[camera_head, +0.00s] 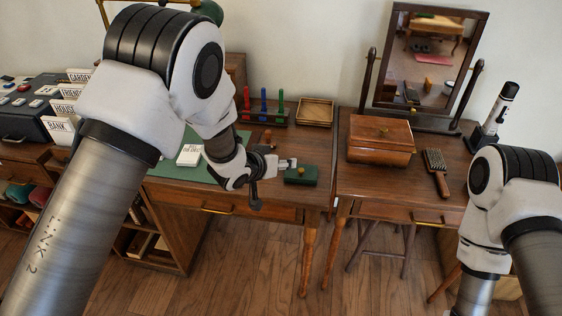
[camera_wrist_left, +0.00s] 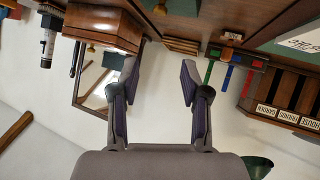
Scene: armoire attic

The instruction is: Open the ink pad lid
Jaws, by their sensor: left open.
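The ink pad (camera_head: 301,178) is a small dark green box with a brass knob on top. It sits near the front right corner of the left desk, and its lid looks shut. In the left wrist view the green ink pad (camera_wrist_left: 181,7) shows only partly at the top edge, with its knob beside it. My left gripper (camera_head: 275,178) is just left of the ink pad in the head view. It is open, with nothing between its fingers in the left wrist view (camera_wrist_left: 160,77). My right arm shows at the right, but its gripper is out of frame.
A stamp rack (camera_head: 263,116) with red, blue and green stamps and a wooden tray (camera_head: 316,111) stand behind the ink pad. White cards (camera_head: 189,155) lie on the green desk mat. A gap separates the tables.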

